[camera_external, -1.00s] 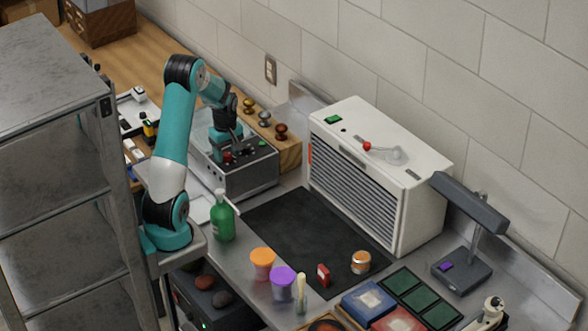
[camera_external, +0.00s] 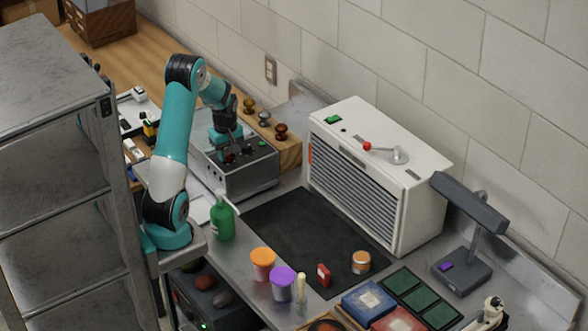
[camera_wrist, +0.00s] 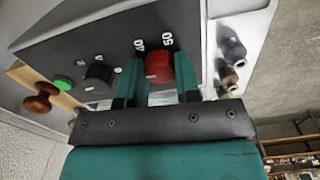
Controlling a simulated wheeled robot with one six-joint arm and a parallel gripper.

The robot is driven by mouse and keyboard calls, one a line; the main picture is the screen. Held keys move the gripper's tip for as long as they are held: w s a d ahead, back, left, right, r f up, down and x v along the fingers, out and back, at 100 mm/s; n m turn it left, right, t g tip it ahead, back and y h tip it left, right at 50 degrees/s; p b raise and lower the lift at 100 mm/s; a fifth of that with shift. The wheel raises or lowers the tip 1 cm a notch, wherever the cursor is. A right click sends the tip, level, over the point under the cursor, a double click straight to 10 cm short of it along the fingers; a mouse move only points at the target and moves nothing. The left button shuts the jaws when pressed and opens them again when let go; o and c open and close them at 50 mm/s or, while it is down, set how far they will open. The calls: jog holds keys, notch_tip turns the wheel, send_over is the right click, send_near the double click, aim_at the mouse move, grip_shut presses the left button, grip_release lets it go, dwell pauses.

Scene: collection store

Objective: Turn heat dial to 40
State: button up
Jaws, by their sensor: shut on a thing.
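The heat dial is a red knob (camera_wrist: 158,67) on the dark front panel of a metal control box (camera_external: 255,180). In the wrist view the numbers 40 and 50 are printed beside it. My gripper (camera_wrist: 158,78) has its two teal fingers on either side of the red knob and is shut on it. No pointer mark on the knob is clear, so I cannot tell its setting. In the external view my gripper (camera_external: 231,152) is down at the box's panel, and the knob is largely hidden there.
A black knob (camera_wrist: 98,77) and a green button (camera_wrist: 62,83) sit beside the red knob. Several round knobs on a wooden block (camera_external: 289,157) stand behind the box. A green bottle (camera_external: 222,222) stands close in front. The dark mat (camera_external: 300,230) is mostly clear.

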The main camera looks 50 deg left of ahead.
aim_at(227, 154)
jog(key=m+p, duration=0.1)
jog(key=m, duration=0.4)
jog(key=shift+r+m, duration=0.1)
jog(key=shift+m, duration=0.3)
jog(key=m+p, duration=0.1)
jog(key=m, duration=0.3)
jog(key=shift+m, duration=0.4)
jog(key=shift+w, duration=0.1)
jog(key=o, duration=0.9)
notch_tip(227, 154, up, 17)
jog(key=shift+r+b, duration=0.15)
jog(key=shift+b, duration=0.7)
